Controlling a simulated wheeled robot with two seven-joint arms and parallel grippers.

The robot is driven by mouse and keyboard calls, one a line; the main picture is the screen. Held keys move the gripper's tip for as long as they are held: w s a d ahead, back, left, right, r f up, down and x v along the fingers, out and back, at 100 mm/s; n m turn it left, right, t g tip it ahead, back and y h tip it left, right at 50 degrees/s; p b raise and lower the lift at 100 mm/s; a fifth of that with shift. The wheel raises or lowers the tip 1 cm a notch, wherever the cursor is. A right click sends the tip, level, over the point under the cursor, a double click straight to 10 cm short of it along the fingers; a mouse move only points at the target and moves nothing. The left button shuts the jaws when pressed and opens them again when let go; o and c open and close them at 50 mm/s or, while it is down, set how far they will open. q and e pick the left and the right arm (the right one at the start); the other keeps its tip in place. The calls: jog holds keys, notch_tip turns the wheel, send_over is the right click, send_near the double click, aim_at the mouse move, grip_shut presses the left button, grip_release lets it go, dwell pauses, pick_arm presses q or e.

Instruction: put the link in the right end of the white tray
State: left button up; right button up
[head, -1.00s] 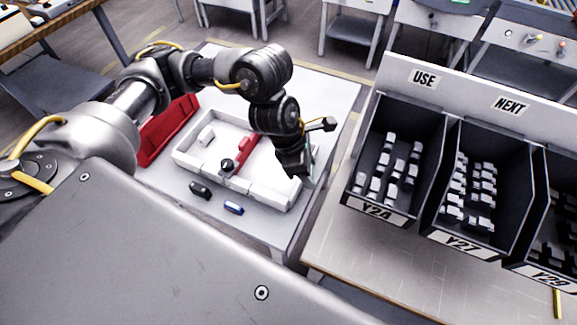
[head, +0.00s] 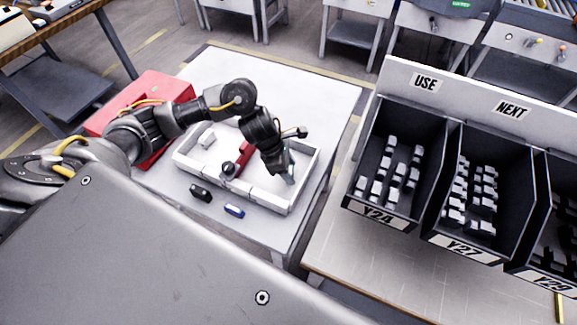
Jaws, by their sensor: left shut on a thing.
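My left gripper (head: 286,174) reaches down over the right end of the tray, right of the divider. It is shut on the link, which is mostly hidden by the jaws, so I cannot tell whether it touches the tray floor. My right gripper is not in view.
A white block (head: 207,140) lies in the tray's left end. A red case (head: 150,92) stands behind my arm. Bins (head: 377,216) with several grey parts stand at right.

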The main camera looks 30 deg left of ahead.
pick_arm(q)
jog(key=shift+f, duration=0.15)
jog(key=o, duration=1)
jog(key=v, duration=1.2)
jog(key=shift+b, duration=0.45)
jog(key=shift+s+a, duration=0.1)
